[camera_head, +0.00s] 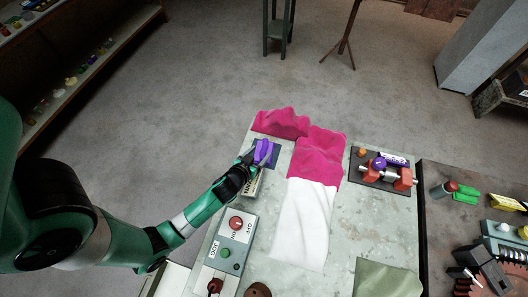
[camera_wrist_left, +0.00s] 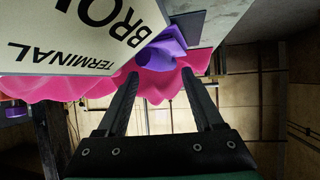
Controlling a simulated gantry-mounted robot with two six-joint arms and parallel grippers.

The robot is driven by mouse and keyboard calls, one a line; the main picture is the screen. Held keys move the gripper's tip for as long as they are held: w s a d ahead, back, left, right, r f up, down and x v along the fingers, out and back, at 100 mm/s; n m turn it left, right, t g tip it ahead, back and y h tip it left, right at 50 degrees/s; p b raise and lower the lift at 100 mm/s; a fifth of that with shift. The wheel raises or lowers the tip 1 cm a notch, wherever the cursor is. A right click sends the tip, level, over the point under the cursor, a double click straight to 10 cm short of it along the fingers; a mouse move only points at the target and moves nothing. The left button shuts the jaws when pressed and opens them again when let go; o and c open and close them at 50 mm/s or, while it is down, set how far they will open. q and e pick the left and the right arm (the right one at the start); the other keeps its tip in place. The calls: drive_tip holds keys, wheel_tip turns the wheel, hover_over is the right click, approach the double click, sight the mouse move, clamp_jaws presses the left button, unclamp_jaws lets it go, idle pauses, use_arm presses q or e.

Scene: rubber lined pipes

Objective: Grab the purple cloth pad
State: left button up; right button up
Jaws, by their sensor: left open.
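The purple cloth pad (camera_head: 264,151) lies crumpled on a dark blue flat piece near the table's far left edge. In the left wrist view, the purple cloth (camera_wrist_left: 164,48) shows just beyond the fingertips, partly behind a lettered box. My left gripper (camera_head: 250,163) is right at the near-left side of the pad. Its two fingers (camera_wrist_left: 160,72) are spread apart, with the purple cloth and some pink cloth seen past and between them. Nothing is clearly held. Whether a finger touches the pad cannot be told. My right gripper is in neither view.
A box lettered "TERMINAL" (camera_wrist_left: 85,38) stands close beside the left fingers. Pink cloth (camera_head: 282,122) and a pink and white cloth (camera_head: 305,213) lie on the grey table. A switch box (camera_head: 232,243) is nearer. A tray (camera_head: 383,196) with red parts sits right.

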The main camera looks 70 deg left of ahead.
sight(264, 151)
use_arm(q)
drive_tip(key=x, duration=0.2)
drive_tip(key=shift+w+a+f, duration=0.1)
drive_tip(key=shift+w+a, duration=0.05)
drive_tip(key=shift+w, duration=0.05)
clamp_jaws()
